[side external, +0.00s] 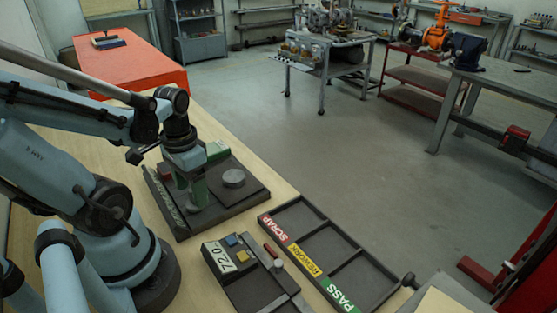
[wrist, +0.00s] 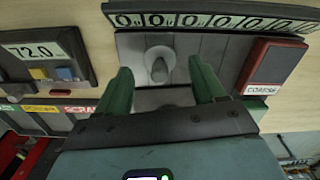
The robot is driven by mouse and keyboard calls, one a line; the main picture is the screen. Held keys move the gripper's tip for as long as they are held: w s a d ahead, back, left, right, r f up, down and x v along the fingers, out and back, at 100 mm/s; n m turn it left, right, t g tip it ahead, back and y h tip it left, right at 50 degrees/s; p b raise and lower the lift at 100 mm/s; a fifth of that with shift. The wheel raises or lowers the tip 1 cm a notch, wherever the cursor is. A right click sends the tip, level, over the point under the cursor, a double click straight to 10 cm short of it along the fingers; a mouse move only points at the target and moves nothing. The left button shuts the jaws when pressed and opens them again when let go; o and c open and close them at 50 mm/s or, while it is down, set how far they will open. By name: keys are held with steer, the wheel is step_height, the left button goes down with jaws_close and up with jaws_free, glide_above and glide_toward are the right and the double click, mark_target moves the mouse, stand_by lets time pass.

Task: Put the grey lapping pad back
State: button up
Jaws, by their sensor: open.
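A grey round piece with a raised knob (wrist: 160,65), which looks like the grey lapping pad, stands on the dark base plate (side external: 255,197). In the side view its lower part (side external: 194,209) shows beneath my gripper (side external: 194,190). In the wrist view my gripper (wrist: 160,82) is open, its green fingers on either side below the piece. I cannot tell whether they touch it. A second grey piece, a flat disc (side external: 233,178), lies on the plate to the right. It is partly hidden in the wrist view (wrist: 160,98).
A red block labelled COARSE (wrist: 272,66) and a green block (side external: 217,150) sit on the plate. A strip of zeros (wrist: 210,20) runs along one edge. A 72.0 gauge box (side external: 228,256) and a tray marked SCRAP, REWORK and PASS (side external: 345,236) lie nearby.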

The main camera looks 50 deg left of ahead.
steer(key=shift+r, duration=4.75)
steer(key=w+d+f+m+t, duration=0.1)
steer(key=w+d+m+t, duration=0.1)
steer(key=w+d+t, duration=0.5)
steer(key=w+d, duration=0.3)
steer(key=w, duration=0.2)
steer(key=shift+w+d, duration=0.2)
steer(key=shift+w, duration=0.15)
